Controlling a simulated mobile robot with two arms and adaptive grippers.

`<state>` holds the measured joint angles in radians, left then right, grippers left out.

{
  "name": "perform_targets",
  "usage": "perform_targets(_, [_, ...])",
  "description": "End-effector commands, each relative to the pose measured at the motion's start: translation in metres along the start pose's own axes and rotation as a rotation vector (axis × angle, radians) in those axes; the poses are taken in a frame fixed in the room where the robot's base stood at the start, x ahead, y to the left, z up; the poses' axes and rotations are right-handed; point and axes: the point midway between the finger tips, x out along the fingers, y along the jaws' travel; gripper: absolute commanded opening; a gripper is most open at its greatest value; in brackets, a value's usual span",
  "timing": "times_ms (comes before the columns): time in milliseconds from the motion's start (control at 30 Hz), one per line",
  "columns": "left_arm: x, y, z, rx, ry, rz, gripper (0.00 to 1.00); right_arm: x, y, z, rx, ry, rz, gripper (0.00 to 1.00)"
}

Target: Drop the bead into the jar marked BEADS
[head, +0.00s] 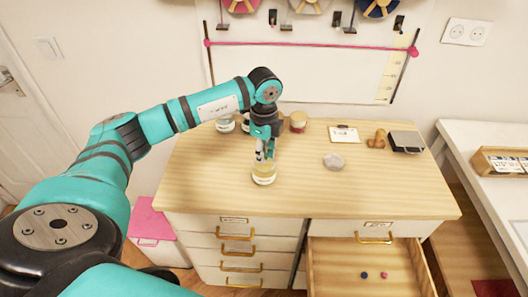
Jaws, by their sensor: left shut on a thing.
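My left gripper (264,155) reaches over the dresser top and points down at the mouth of a small glass jar (264,176). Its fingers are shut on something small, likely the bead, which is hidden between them. The jar stands upright on the wood, with a pale label too small to read and yellowish contents or tint. I cannot tell whether the fingertips are above or just inside its rim. A dark blue bead (364,275) and a pink bead (383,275) lie in the open drawer (340,262). My right gripper is not in view.
More jars (298,121) stand at the back of the dresser top (215,182), partly behind my arm. A grey disc (333,162), a card (344,133), a brown object (377,139) and a dark box (406,142) lie to the right. The front middle is clear.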

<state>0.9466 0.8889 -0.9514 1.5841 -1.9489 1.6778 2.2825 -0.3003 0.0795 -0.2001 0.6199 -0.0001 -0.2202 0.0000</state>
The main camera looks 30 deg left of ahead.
Motion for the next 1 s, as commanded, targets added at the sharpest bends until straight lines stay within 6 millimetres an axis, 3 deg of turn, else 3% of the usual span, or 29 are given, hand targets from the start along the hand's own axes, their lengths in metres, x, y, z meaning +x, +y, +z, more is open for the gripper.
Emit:
perform_targets(100, [0.000,0.000,0.000,0.000,0.000,0.000,0.10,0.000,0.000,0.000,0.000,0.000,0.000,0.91])
perform_targets(133, [0.000,0.000,0.000,0.000,0.000,0.000,0.20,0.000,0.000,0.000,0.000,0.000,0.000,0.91])
perform_targets(333, [0.000,0.000,0.000,0.000,0.000,0.000,0.46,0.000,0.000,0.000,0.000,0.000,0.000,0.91])
perform_targets(667, [-0.004,-0.001,0.000,0.000,0.001,-0.002,0.46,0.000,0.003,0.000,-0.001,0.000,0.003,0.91])
perform_targets(767, [-0.015,-0.001,-0.001,0.001,0.002,-0.004,0.46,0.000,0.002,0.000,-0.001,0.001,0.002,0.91])
perform_targets(1000, [-0.066,-0.001,0.000,0.001,0.001,-0.005,0.46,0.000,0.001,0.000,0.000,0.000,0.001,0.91])
